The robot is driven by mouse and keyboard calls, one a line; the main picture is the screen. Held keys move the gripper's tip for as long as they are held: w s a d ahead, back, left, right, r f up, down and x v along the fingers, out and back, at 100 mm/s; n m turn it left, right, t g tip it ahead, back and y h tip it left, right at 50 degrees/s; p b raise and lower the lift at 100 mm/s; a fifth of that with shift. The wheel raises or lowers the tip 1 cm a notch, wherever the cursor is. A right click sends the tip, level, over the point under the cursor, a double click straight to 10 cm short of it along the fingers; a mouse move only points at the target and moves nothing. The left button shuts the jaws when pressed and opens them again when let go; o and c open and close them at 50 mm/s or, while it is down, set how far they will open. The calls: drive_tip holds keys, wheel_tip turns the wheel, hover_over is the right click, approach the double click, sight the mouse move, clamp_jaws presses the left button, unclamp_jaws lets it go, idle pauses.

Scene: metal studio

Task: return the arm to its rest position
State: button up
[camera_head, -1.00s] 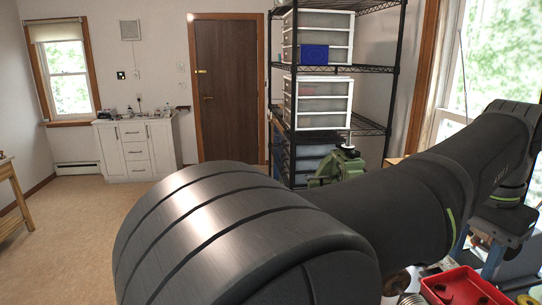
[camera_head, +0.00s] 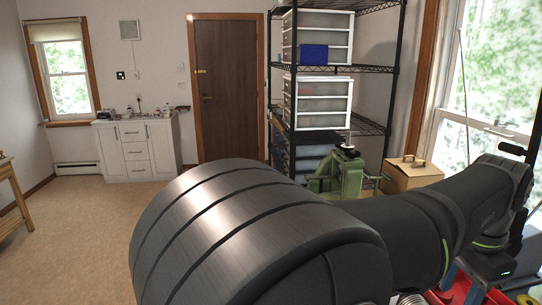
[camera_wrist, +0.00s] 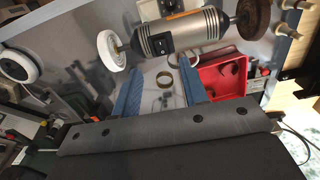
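In the wrist view, the two blue fingers of my gripper (camera_wrist: 160,82) stand apart, with a clear gap between them. Nothing is held between them. A small brass-coloured ring (camera_wrist: 164,79) shows in the gap beyond the fingers, apart from both.
A bench grinder (camera_wrist: 180,37) lies just beyond the fingers, with a red tray (camera_wrist: 222,72) at its right.

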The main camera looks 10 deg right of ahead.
wheel_tip(320, 180, down, 9)
drive_tip(key=shift+r, duration=0.15)
drive_tip(key=shift+d+y, duration=0.15)
drive_tip(key=shift+y, duration=0.25)
drive_tip(key=shift+d+y, duration=0.2)
drive_tip(key=shift+y, duration=0.5)
drive_tip(key=shift+d+y, duration=0.1)
drive_tip(key=shift+y, duration=0.2)
drive_tip(key=v, duration=1.3)
drive_tip(key=shift+d, duration=0.1)
